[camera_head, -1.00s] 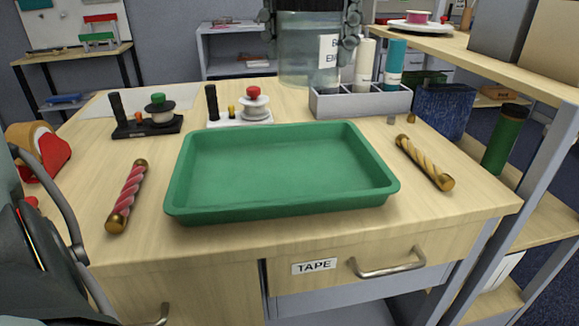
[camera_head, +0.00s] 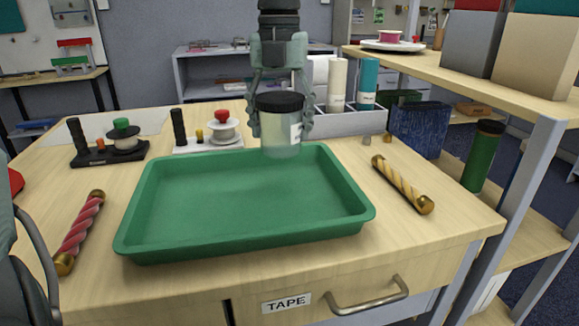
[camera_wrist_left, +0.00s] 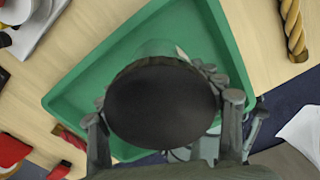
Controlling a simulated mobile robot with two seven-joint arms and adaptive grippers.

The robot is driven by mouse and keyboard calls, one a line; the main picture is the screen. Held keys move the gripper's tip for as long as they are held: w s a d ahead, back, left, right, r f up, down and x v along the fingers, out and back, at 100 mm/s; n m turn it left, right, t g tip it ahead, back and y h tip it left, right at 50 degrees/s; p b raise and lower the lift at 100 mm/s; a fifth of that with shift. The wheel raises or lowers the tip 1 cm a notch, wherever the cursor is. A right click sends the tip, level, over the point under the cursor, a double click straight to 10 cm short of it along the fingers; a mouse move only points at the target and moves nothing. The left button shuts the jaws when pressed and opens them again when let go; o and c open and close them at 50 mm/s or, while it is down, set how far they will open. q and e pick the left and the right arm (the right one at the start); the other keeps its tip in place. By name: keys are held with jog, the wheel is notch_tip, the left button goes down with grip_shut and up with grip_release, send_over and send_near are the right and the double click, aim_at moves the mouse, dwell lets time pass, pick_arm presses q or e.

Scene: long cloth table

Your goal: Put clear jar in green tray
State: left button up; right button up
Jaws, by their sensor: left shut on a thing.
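The clear jar (camera_head: 283,146) has a black lid and a white label. My left gripper (camera_head: 280,124) is shut on it, with one finger on each side below the lid, and the jar hangs upright. The green tray (camera_head: 240,200) lies on the table, empty. In the head view the jar's lower part overlaps the tray's far rim; its exact height above the tray is hard to tell. In the left wrist view the black lid (camera_wrist_left: 160,105) is between the fingers, over the green tray (camera_wrist_left: 85,90), and hides much of it. My right gripper is not in view.
A red-and-gold twisted rod (camera_head: 80,232) lies left of the tray, a yellow one (camera_head: 402,184) right. Behind stand two spool stands (camera_head: 110,152) (camera_head: 208,146) and a grey divided box (camera_head: 345,125) with bottles. A raised shelf (camera_head: 470,72) borders the right.

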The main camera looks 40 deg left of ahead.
aim_at(294, 155)
pick_arm(q)
jog(key=d+f, duration=0.1)
jog(key=d, duration=0.2)
jog(key=shift+s+f, duration=0.35)
jog(key=shift+s, duration=0.05)
jog(key=shift+d+f, duration=0.2)
jog(key=shift+d, duration=0.05)
jog(key=shift+s+d+f, duration=0.1)
jog(key=shift+f, duration=0.4)
notch_tip(294, 155, down, 2)
jog(key=shift+f+p, duration=0.25)
jog(key=shift+p, duration=0.1)
jog(key=shift+f, duration=0.3)
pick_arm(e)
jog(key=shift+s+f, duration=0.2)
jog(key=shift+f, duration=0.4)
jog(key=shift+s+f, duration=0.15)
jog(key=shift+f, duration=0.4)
pick_arm(q)
jog(key=shift+f, duration=0.1)
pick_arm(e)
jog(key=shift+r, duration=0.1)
